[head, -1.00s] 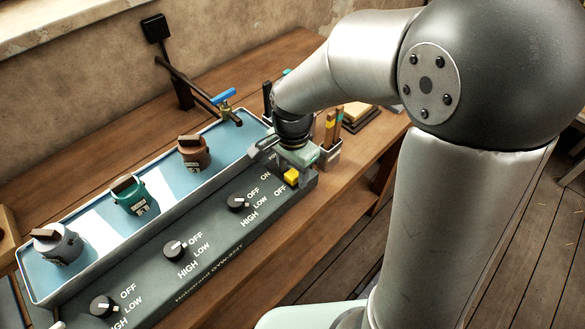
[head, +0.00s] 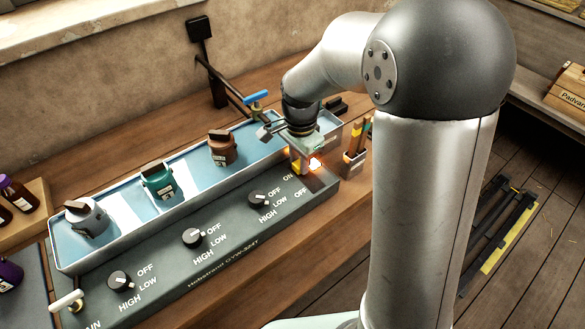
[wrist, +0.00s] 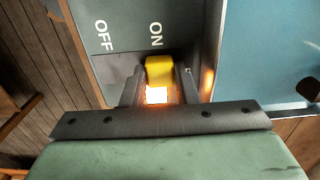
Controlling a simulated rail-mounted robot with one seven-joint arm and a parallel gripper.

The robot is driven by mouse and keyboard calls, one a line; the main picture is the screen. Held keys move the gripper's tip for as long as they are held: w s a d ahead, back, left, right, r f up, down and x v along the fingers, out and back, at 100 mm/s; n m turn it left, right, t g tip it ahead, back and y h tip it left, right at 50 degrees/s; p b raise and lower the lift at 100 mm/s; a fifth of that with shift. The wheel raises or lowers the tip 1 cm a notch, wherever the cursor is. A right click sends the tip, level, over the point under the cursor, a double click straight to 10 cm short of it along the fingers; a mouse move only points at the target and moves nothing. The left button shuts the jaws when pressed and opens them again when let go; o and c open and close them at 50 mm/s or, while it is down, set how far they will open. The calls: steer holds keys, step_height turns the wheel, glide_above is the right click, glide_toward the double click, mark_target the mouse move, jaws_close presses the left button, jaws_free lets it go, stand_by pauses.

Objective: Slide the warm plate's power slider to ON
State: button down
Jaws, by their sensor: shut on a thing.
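The warm plate's control panel (head: 215,262) runs along the front of the blue-topped plate. Its yellow power slider (wrist: 159,70) sits in line with the ON label (wrist: 156,35), to the right of the OFF label (wrist: 104,35) in the wrist view. My gripper (wrist: 160,78) is shut on the slider, one dark finger on each side. In the head view the slider (head: 295,166) shows partly beneath my gripper, on the ON side. A bright orange glow (wrist: 157,95) shows beside the slider, between the fingers.
Three lidded pots, grey (head: 86,222), green (head: 157,184) and brown (head: 222,150), stand on the plate. Three black knobs, one of them the nearest (head: 258,200), line the panel. A blue-handled tap (head: 257,97) is behind. A holder (head: 353,163) with tools stands right of my gripper.

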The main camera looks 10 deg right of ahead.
mark_target(299, 162)
steer(key=shift+w+a+r, duration=0.1)
steer(key=shift+w+a, duration=0.05)
steer(key=shift+w, duration=0.05)
steer(key=c, duration=1.1)
jaws_free()
step_height(299, 162, up, 17)
steer(key=shift+r, duration=0.15)
steer(key=s+d+f+n, duration=0.2)
steer(key=s+f+n, duration=0.2)
steer(key=s, duration=0.3)
steer(key=s+d+f+n, duration=0.3)
steer(key=s+f+n, duration=0.1)
steer(key=s, duration=0.3)
steer(key=s+d+f+n, duration=0.2)
steer(key=s+f+n, duration=0.1)
steer(key=s+f, duration=0.2)
steer(key=shift+s+d+n, duration=0.2)
steer(key=shift+s+n, duration=0.2)
steer(key=shift+s, duration=0.6)
